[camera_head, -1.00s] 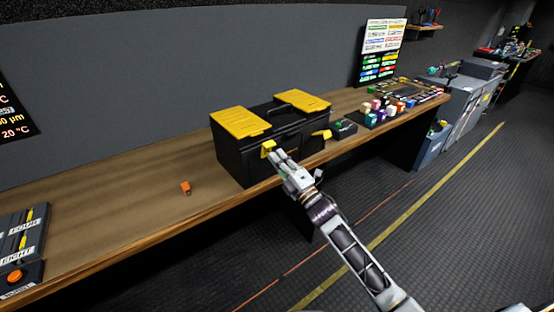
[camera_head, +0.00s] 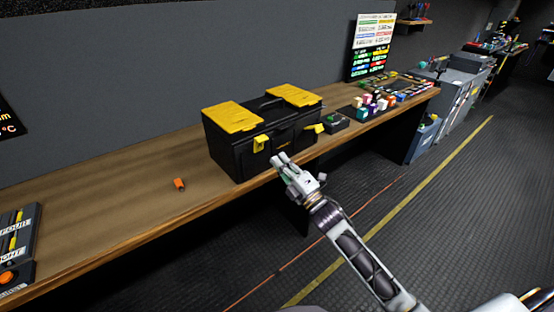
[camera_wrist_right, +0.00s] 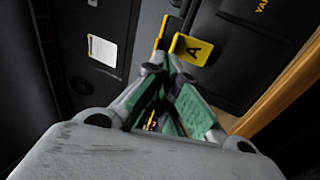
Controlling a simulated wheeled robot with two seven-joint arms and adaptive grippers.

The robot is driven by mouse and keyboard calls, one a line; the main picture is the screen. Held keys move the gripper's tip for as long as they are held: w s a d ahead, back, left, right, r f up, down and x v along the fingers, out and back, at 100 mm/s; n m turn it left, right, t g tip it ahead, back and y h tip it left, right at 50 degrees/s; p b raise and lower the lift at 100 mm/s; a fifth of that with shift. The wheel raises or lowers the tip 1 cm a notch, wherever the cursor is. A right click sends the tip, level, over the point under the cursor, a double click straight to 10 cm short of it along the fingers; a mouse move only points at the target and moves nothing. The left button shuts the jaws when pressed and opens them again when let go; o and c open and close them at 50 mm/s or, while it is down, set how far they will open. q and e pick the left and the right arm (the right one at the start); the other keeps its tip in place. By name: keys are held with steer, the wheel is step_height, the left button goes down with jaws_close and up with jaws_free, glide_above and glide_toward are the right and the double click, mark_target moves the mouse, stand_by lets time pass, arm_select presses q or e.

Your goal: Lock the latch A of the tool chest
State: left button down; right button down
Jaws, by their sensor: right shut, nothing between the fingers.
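The black tool chest (camera_head: 232,158) with yellow lid panels stands on the wooden bench. Its left front yellow latch (camera_head: 260,144) hangs close to the front face. In the right wrist view this latch (camera_wrist_right: 192,50) shows the letter A; I cannot tell whether it sits fully flush. The other front latch (camera_head: 318,128) juts outward at the right. My right gripper (camera_head: 279,158) is in front of the chest, below and right of latch A. In the wrist view its fingers (camera_wrist_right: 166,62) are shut and empty, their tips close to latch A. My left gripper is out of view.
A small orange object (camera_head: 179,184) lies on the bench left of the chest. A small dark box (camera_head: 335,122) and several coloured blocks (camera_head: 372,103) are to the right. A switch panel (camera_head: 17,245) is at the far left.

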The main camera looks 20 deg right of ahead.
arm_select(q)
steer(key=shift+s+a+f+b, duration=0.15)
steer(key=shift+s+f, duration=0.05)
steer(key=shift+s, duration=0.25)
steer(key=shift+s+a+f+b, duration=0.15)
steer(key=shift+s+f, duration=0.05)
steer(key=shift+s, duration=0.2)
arm_select(e)
steer(key=s+d, duration=0.2)
steer(key=s, duration=0.3)
steer(key=shift+s+d+f, duration=0.15)
steer(key=shift+s+f, duration=0.1)
steer(key=shift+f, duration=0.2)
